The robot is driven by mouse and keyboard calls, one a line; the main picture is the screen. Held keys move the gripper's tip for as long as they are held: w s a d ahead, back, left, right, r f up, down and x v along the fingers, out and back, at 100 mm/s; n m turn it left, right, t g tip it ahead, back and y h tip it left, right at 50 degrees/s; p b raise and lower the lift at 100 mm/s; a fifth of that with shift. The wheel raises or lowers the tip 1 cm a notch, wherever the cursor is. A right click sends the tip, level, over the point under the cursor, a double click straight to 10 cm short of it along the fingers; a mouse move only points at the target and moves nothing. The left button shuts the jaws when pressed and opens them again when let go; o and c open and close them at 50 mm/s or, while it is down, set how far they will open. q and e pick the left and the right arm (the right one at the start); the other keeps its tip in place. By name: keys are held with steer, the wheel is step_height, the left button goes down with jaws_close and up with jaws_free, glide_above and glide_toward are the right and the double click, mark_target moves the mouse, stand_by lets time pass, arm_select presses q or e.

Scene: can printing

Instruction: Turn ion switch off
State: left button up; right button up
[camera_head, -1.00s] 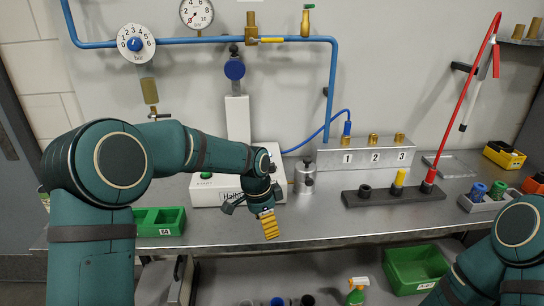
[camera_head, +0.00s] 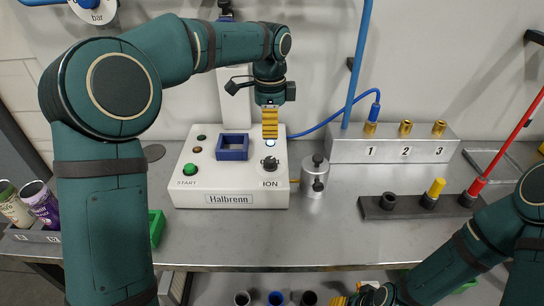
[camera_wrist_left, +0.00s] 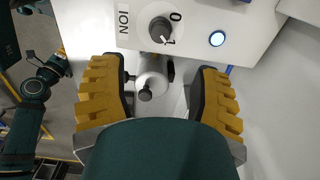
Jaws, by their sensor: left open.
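The ION switch is a black round knob (camera_head: 270,164) at the right of the white Halbrenn box (camera_head: 232,199). In the left wrist view the knob (camera_wrist_left: 159,30) has a white mark that appears to point toward the 1, with the 0 beside it. A lit round lamp (camera_wrist_left: 217,39) is next to it; it also shows in the head view (camera_head: 270,142). My left gripper (camera_head: 270,137) hangs pointing down above the knob's side of the box. In the wrist view its yellow fingers (camera_wrist_left: 160,95) are apart and empty. My right gripper (camera_head: 340,300) is only partly in view at the bottom edge.
A metal cylinder (camera_head: 314,178) stands just right of the box. The box also carries a blue square frame (camera_head: 232,146) and a green START button (camera_head: 190,169). A numbered metal block (camera_head: 390,150) is further right. The counter in front of the box is clear.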

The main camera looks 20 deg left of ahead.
mark_target(270, 159)
arm_select(q)
step_height(270, 159, down, 12)
steer(key=b, duration=0.2)
steer(key=shift+r+b, duration=0.1)
steer(key=shift+b, duration=0.25)
jaws_close()
